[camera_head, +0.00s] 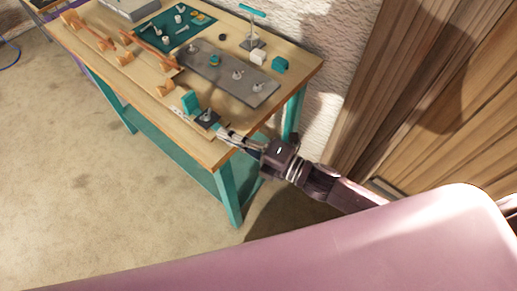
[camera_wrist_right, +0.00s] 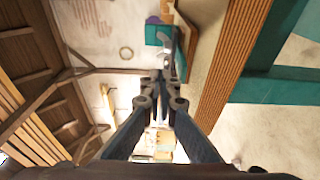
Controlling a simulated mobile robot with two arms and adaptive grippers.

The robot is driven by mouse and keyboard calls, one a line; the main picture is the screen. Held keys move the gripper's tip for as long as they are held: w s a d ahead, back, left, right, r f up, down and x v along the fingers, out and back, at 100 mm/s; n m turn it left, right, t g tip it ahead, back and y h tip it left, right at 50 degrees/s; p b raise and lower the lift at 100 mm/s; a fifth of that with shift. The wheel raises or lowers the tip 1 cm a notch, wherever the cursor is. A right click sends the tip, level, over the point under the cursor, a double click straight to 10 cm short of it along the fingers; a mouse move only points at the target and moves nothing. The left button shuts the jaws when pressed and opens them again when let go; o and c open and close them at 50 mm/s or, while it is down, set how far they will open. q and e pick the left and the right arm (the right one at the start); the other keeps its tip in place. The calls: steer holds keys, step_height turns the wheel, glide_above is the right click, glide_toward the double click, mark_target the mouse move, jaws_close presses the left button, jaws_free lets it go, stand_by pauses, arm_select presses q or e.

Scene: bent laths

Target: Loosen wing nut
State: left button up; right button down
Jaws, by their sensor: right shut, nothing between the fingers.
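My right gripper (camera_head: 222,134) reaches in from the right at the table's near right corner. It is shut and empty. Its fingertips are close to a small dark plate (camera_head: 209,121) with a light fitting (camera_head: 206,115) on it, perhaps a wing nut; I cannot tell whether they touch. In the right wrist view the fingers (camera_wrist_right: 160,78) are together, pointing toward a pale metal part (camera_wrist_right: 168,45) beside a teal block (camera_wrist_right: 153,36). A grey plate (camera_head: 210,72) farther back carries several small upright bolts or nuts, such as one at its right end (camera_head: 257,87). My left gripper is not in view.
A teal upright block (camera_head: 190,102) stands just beyond the dark plate. Orange-brown bent laths (camera_head: 90,30) lie along the left side. A teal mat (camera_head: 170,36) holds several small parts. A thin stand (camera_head: 252,25) rises at the back edge. A wooden wall (camera_head: 430,90) is at right.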

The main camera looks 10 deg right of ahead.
steer(key=b+v, duration=0.1)
steer(key=v, duration=0.7)
steer(key=shift+d+b, duration=0.2)
steer(key=shift+b, duration=0.1)
